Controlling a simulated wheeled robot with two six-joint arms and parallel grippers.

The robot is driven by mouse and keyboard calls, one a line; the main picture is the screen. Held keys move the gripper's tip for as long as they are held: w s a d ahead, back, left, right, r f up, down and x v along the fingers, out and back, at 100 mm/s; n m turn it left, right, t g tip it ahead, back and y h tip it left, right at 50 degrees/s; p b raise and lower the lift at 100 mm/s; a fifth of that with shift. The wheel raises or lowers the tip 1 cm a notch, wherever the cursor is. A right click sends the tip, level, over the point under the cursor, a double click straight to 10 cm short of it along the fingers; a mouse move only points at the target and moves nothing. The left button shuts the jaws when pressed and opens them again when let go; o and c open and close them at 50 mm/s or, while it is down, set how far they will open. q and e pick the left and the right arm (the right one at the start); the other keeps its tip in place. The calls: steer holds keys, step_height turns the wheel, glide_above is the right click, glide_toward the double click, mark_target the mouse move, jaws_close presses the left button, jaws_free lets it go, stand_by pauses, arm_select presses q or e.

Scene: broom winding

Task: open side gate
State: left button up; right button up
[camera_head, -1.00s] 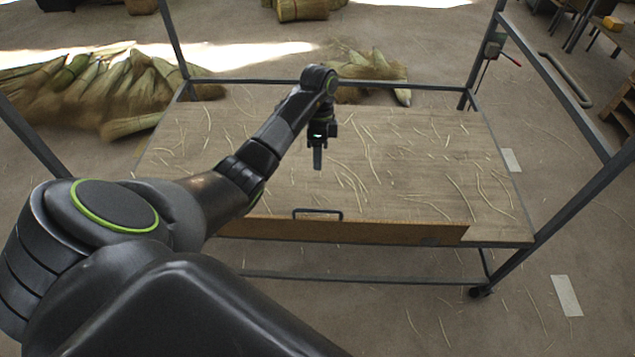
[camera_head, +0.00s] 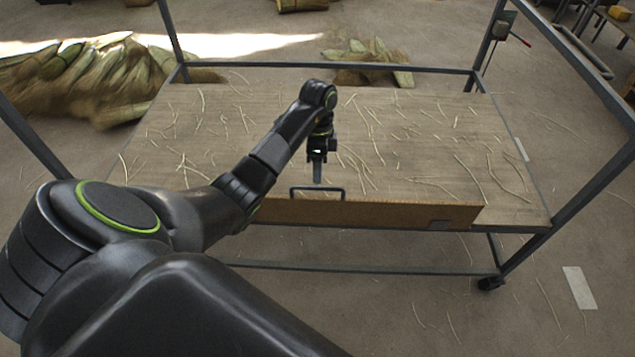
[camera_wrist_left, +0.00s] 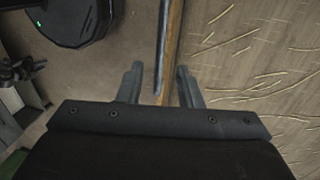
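The side gate (camera_head: 380,214) is a long brown board standing along the near edge of the table, with a dark bar handle (camera_head: 317,188) on it. My left gripper (camera_head: 317,178) points down right by the handle. In the left wrist view, the fingers of this gripper (camera_wrist_left: 160,88) are apart. The top edge of the gate (camera_wrist_left: 173,40) and the thin dark bar of the handle (camera_wrist_left: 160,60) show between them. I cannot tell whether either finger touches them. The left part of the gate is hidden behind my left arm. My right gripper is not in view.
Loose straw lies over the wooden tabletop (camera_head: 430,140). Dark metal posts and rails (camera_head: 590,195) frame the table on castors. Straw bundles (camera_head: 75,85) lie on the floor at the far left, with another pile (camera_head: 370,62) behind the table. The floor at front right is mostly clear.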

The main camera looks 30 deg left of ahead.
arm_select(q)
steer(key=shift+s+d+f, duration=0.1)
steer(key=shift+s+f, duration=0.1)
steer(key=shift+f, duration=0.8)
steer(key=shift+s+d+f, duration=0.1)
steer(key=shift+s+f, duration=0.05)
steer(key=shift+f, duration=0.8)
jaws_close()
